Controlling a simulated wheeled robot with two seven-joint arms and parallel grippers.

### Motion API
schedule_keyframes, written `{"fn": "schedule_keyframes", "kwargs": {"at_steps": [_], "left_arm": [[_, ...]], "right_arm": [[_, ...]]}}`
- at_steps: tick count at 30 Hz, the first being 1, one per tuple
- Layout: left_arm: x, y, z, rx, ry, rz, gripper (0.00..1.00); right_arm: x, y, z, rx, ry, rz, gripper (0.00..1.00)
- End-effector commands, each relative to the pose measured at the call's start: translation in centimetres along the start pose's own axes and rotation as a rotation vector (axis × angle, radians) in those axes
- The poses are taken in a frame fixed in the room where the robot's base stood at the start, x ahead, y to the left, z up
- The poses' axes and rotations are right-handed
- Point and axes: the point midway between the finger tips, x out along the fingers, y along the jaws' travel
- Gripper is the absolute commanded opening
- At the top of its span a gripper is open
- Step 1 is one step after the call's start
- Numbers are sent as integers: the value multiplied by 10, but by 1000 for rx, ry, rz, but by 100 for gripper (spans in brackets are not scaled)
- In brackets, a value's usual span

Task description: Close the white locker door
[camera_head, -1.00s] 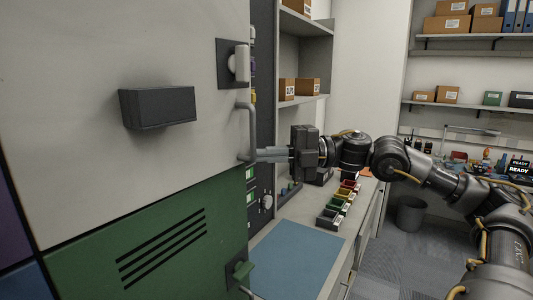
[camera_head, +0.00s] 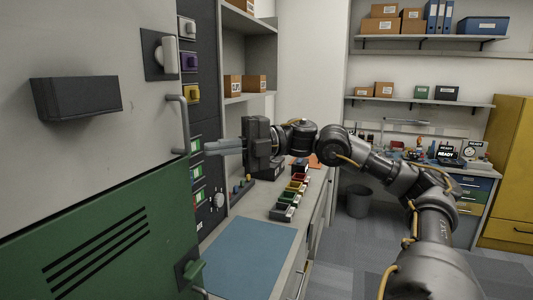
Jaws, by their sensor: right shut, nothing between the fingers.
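The white locker door (camera_head: 110,45) fills the upper left, with a dark box-shaped piece (camera_head: 75,97) on its face. Its grey bar handle (camera_head: 181,125) runs down the right edge, below a latch (camera_head: 167,52) on a dark plate. The door face looks in line with the green door below; I cannot tell whether any gap is left. My right gripper (camera_head: 208,147) is shut and empty. Its fingertips point left, just right of the handle with a small visible gap. My left gripper is not in view.
The green door (camera_head: 90,220) is below. A dark panel with buttons (camera_head: 207,110) stands right of the white door. A counter carries a blue mat (camera_head: 250,258) and small coloured bins (camera_head: 290,198). A dark waste bin (camera_head: 358,201) and open grey floor lie to the right.

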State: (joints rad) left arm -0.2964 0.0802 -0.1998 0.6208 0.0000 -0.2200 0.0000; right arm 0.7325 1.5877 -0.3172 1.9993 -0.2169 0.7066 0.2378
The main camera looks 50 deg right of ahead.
Motion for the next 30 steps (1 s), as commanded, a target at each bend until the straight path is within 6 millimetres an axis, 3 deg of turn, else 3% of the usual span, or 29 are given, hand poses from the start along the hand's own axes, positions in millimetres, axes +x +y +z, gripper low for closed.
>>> {"fn": "schedule_keyframes", "kwargs": {"at_steps": [1,3,12,19,30], "left_arm": [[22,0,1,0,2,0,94],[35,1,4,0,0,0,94],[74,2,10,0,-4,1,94],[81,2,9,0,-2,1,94],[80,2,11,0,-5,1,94]], "right_arm": [[-12,-12,3,-3,-11,-4,0],[-24,-12,2,-3,-8,-5,0],[-74,-6,0,-3,-3,0,0],[-92,-2,-1,-2,0,-1,0],[-93,0,-1,0,1,-2,0]]}}
